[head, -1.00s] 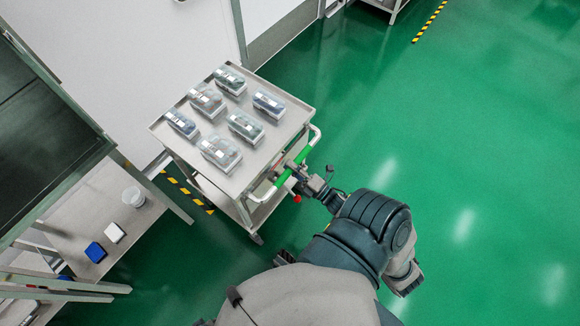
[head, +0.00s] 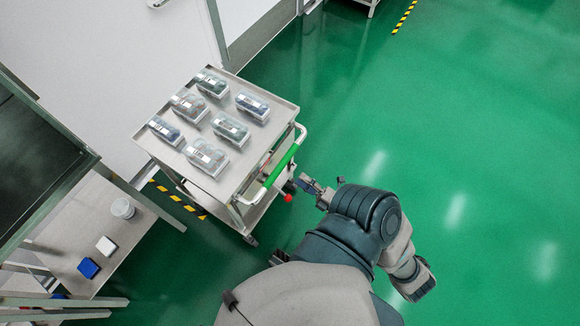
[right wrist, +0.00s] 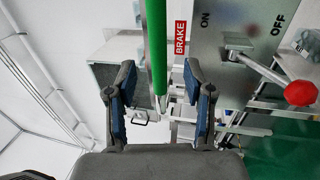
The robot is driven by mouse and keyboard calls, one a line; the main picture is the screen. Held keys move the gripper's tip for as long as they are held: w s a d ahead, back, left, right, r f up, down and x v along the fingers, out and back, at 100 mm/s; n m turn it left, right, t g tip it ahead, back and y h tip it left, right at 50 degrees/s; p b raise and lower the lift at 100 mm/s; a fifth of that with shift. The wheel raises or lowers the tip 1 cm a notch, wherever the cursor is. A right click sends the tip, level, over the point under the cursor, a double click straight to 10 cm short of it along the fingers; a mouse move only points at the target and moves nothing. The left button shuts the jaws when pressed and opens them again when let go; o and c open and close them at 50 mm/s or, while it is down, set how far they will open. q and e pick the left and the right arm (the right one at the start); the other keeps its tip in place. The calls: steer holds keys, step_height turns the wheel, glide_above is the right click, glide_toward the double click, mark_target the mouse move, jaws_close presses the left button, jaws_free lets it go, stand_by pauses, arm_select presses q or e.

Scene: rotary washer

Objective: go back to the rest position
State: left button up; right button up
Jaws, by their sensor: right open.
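My right gripper (head: 311,186) is off the right side of the cart handle in the head view, apart from it. In the right wrist view the right gripper (right wrist: 160,105) has its two blue-padded fingers spread and nothing between them in contact. The green cart handle (head: 281,165) stands free of the gripper; it also shows upright beyond the fingers in the right wrist view (right wrist: 156,45). My left gripper is not in view.
The cart (head: 227,194) carries several clear boxes on its top. A red-knobbed brake lever (right wrist: 300,93) sits beside the handle. A side table (head: 70,235) with a white tub stands at left. Green floor (head: 480,130) at right is clear.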

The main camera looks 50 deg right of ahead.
steer(key=v, duration=0.2)
steer(key=shift+s+d+f, duration=0.15)
steer(key=shift+s+d, duration=0.1)
steer(key=shift+a, duration=0.15)
